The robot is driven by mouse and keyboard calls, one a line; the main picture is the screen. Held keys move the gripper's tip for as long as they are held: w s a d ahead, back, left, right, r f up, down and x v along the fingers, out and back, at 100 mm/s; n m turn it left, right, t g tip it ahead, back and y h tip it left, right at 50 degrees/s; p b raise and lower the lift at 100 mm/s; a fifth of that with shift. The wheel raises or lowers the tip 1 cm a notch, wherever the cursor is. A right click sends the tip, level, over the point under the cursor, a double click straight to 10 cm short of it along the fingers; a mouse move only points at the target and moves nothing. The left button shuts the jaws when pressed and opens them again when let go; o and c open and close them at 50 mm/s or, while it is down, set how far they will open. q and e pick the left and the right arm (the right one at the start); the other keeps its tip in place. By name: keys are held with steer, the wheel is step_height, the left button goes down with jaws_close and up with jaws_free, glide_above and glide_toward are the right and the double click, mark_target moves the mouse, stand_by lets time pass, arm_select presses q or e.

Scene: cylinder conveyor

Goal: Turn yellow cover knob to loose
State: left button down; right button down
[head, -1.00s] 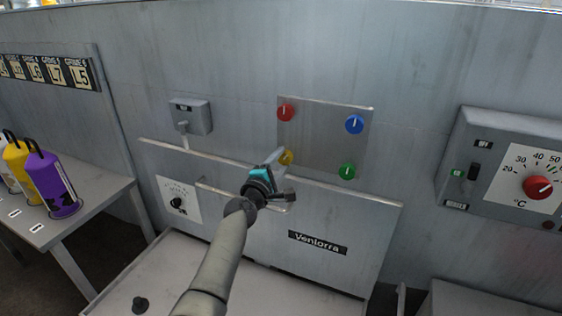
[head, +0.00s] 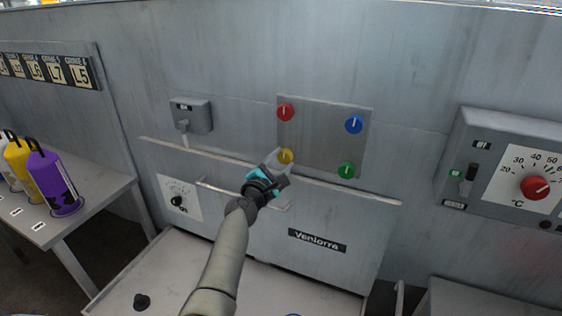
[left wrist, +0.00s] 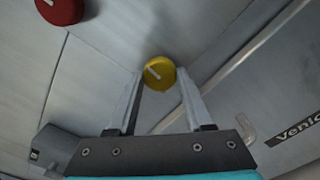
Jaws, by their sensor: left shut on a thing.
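The yellow knob (head: 286,156) is at the lower left corner of a square metal cover plate (head: 322,132) on the wall. It also shows in the left wrist view (left wrist: 159,73), round with a pale pointer line. My left gripper (head: 279,158) reaches it from below left, and in the left wrist view its two fingers (left wrist: 160,84) are on either side of the knob, shut on it. The knob's front face stays visible between the fingertips. My right gripper is not in view.
Red (head: 285,112), blue (head: 354,124) and green (head: 347,170) knobs sit at the plate's other corners. A horizontal ledge (head: 330,187) runs just below. A switch box (head: 190,116) is to the left, a temperature panel (head: 510,170) to the right.

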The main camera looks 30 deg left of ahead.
arm_select(q)
steer(key=shift+c, duration=1.5)
jaws_free()
steer(key=s+p, duration=0.2)
steer(key=s, duration=1.3)
steer(key=shift+d, duration=0.45)
steer(key=shift+s, duration=0.1)
